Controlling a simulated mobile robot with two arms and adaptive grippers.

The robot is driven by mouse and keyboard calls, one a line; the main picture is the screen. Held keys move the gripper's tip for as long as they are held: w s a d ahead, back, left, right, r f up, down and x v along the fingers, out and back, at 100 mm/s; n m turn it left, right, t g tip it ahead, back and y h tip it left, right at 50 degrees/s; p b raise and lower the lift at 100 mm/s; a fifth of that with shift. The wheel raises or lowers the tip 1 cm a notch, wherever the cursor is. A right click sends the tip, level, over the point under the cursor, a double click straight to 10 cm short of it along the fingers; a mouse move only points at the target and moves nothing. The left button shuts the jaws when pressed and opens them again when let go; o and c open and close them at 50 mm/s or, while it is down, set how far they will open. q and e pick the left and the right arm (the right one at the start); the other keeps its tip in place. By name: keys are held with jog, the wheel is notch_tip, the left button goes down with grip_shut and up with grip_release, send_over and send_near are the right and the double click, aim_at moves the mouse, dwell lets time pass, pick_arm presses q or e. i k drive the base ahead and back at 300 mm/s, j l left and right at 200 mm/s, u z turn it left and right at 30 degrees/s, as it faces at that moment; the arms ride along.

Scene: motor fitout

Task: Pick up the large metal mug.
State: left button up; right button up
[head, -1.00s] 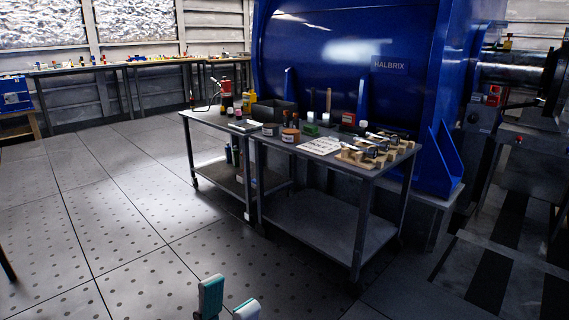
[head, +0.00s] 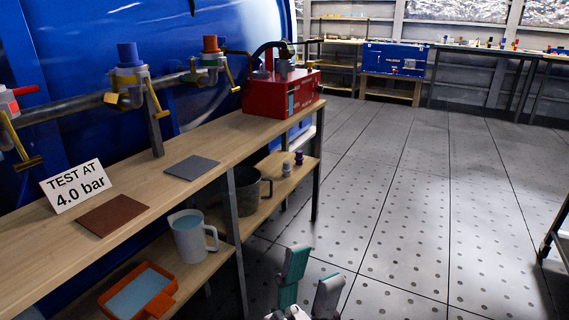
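A large dark metal mug (head: 245,192) with a handle on its right stands upright on the lower shelf of the wooden bench, partly hidden by a grey bench leg. My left gripper (head: 312,265) is at the bottom of the head view, over the floor to the right of the bench. Its two fingers are apart with nothing between them. It is clear of the mug. My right gripper is not in view.
A pale jug (head: 190,240) of liquid and an orange tray (head: 138,292) sit left of the mug. Two small weights (head: 292,162) stand to its right. The bench top (head: 215,145) overhangs the shelf. The floor (head: 400,220) at right is clear.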

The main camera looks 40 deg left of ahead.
aim_at(247, 179)
jog(key=i+u, duration=0.25)
jog(key=u, duration=0.2)
jog(key=i+u, duration=0.25)
jog(key=u, duration=0.2)
jog(key=i+l+u, duration=0.1)
jog(key=u, duration=0.3)
jog(key=i+l+u, duration=0.25)
jog(key=u, duration=1.05)
jog(key=i+j, duration=0.1)
jog(key=i, duration=0.15)
